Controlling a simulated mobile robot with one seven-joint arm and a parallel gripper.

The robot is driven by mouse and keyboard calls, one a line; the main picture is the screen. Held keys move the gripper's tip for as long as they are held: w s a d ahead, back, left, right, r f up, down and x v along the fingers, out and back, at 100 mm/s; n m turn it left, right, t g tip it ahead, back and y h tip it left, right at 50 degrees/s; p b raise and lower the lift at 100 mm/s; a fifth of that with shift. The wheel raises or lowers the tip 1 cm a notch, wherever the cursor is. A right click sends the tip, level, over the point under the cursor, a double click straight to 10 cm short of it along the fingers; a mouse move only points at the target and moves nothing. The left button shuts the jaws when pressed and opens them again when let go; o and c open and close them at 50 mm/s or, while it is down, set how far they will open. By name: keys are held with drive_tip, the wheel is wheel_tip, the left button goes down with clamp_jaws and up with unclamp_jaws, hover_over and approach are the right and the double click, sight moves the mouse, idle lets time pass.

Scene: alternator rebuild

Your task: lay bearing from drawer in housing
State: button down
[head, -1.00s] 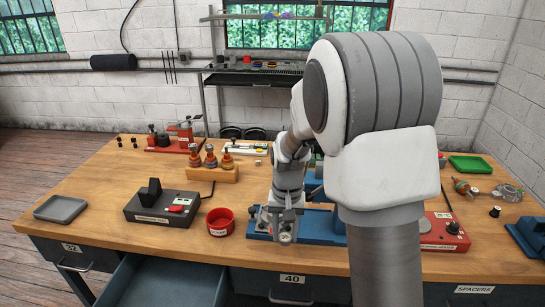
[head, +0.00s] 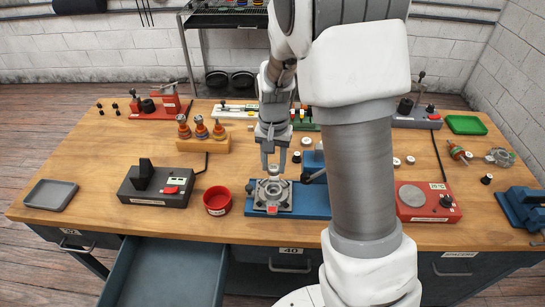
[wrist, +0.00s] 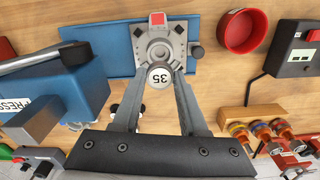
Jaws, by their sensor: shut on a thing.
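My gripper (head: 273,168) points down just above the housing. It is shut on a small round bearing (wrist: 160,76), whose pale face reads 35. The housing (head: 271,194) is a grey metal casting with corner lugs and a red tab, on the blue press base (head: 315,200). In the wrist view the housing (wrist: 159,38) lies just beyond the fingertips, and the bearing overlaps its near edge in the picture. The bearing looks apart from the housing in the head view. The open drawer (head: 165,272) is at the bench front; its visible floor looks empty.
A red bowl (head: 217,200) stands close left of the blue base. The blue press block (wrist: 75,90) with its lever is beside my gripper. A black device (head: 155,184), a grey tray (head: 51,195) and a red device (head: 427,202) stand farther out. The front-left bench top is partly clear.

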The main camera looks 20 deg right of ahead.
drive_tip(key=shift+f+b, duration=1.6)
drive_tip(key=shift+f, duration=0.8)
drive_tip(key=shift+f, duration=0.15)
drive_tip(key=shift+f+b, duration=1.05)
drive_tip(key=shift+f, duration=0.15)
drive_tip(key=shift+f, duration=0.15)
drive_tip(key=shift+c, duration=1.8)
unclamp_jaws()
drive_tip(key=shift+r+p, duration=2.85)
drive_tip(key=shift+r, duration=1.2)
